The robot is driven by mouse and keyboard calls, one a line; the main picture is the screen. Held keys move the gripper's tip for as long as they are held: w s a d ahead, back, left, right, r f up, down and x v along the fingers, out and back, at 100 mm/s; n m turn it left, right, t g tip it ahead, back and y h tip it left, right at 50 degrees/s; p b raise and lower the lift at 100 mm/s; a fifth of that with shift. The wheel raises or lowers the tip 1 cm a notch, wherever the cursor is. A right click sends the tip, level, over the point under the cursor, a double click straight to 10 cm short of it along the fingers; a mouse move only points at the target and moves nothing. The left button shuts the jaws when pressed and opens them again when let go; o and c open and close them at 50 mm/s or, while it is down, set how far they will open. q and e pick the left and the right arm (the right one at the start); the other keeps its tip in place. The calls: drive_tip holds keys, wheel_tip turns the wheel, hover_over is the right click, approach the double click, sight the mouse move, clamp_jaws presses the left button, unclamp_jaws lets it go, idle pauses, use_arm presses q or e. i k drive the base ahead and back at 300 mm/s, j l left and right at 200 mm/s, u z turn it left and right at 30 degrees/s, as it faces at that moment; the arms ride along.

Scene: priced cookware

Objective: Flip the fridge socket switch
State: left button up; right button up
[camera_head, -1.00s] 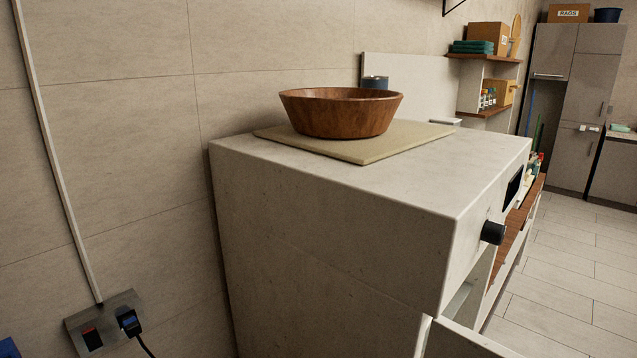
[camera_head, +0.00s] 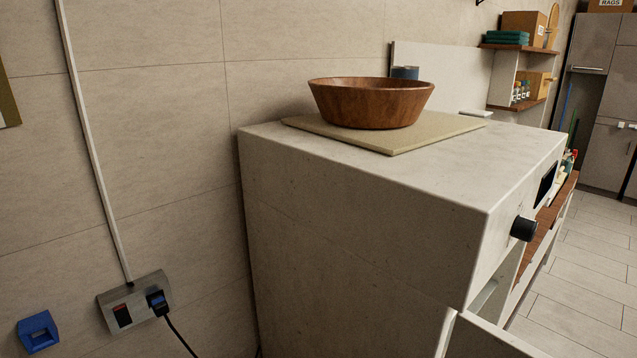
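The socket plate (camera_head: 135,301) is a grey metal box on the wall at the lower left, left of the fridge-like cabinet. Its switch (camera_head: 122,315) is a dark rocker with red on it, on the plate's left side. A black plug (camera_head: 157,302) sits in the right side, and its cable runs down to the right. The pale stone-look cabinet (camera_head: 350,225) has a black knob on its front, and a white door edge stands out at the bottom. Neither of my grippers is in view.
A wooden bowl (camera_head: 371,102) stands on a beige board (camera_head: 420,137) on the cabinet top. A blue square item (camera_head: 38,331) is on the wall left of the socket. A white conduit (camera_head: 94,150) runs down to the socket. Tiled floor (camera_head: 590,265) is open at the right.

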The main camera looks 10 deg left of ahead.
sight(122, 316)
drive_tip(key=k+j+u, duration=0.1)
drive_tip(key=u, duration=1.05)
